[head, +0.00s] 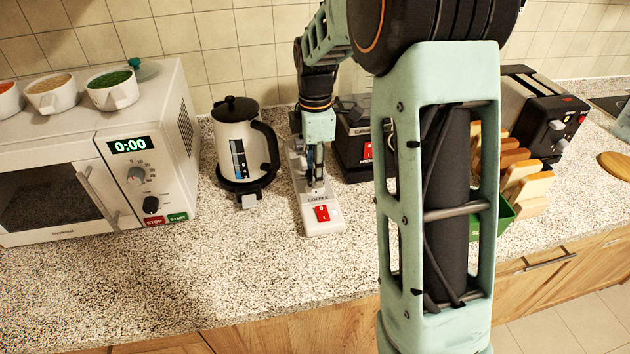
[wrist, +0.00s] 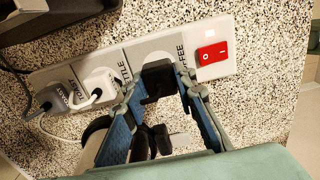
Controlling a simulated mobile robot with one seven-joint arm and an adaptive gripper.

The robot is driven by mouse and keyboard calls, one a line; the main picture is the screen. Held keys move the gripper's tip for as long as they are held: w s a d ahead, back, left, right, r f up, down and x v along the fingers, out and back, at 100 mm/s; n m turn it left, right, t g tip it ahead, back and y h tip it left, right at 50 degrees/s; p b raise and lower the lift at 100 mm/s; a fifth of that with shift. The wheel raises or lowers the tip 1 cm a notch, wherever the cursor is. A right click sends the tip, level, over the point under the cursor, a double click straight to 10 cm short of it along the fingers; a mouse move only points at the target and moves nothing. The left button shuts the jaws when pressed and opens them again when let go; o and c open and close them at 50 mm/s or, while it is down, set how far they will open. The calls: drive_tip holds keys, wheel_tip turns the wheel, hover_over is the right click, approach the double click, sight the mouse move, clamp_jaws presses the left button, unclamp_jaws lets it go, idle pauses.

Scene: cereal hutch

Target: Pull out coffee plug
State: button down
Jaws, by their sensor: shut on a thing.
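The white power strip (head: 325,226) lies on the counter and carries a red switch and a COFFEE label. It crosses the wrist view (wrist: 232,72). My gripper (wrist: 160,92) is over its COFFEE socket, with one blue-padded finger on each side of a black plug (wrist: 158,76). It is shut on this coffee plug. The plug is at the socket; how deep it sits I cannot tell. In the head view my gripper (head: 317,178) is low over the strip, and the plug is hidden.
A white plug (wrist: 102,84) and a grey plug (wrist: 52,98) with cords sit left on the strip. In the head view, a kettle (head: 240,145) and microwave (head: 90,165) stand left. A black machine (head: 352,145) stands close right. The front counter is clear.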

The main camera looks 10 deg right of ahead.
drive_tip(key=shift+r+p, duration=1.3)
drive_tip(key=shift+r, duration=0.5)
drive_tip(key=shift+s, duration=0.1)
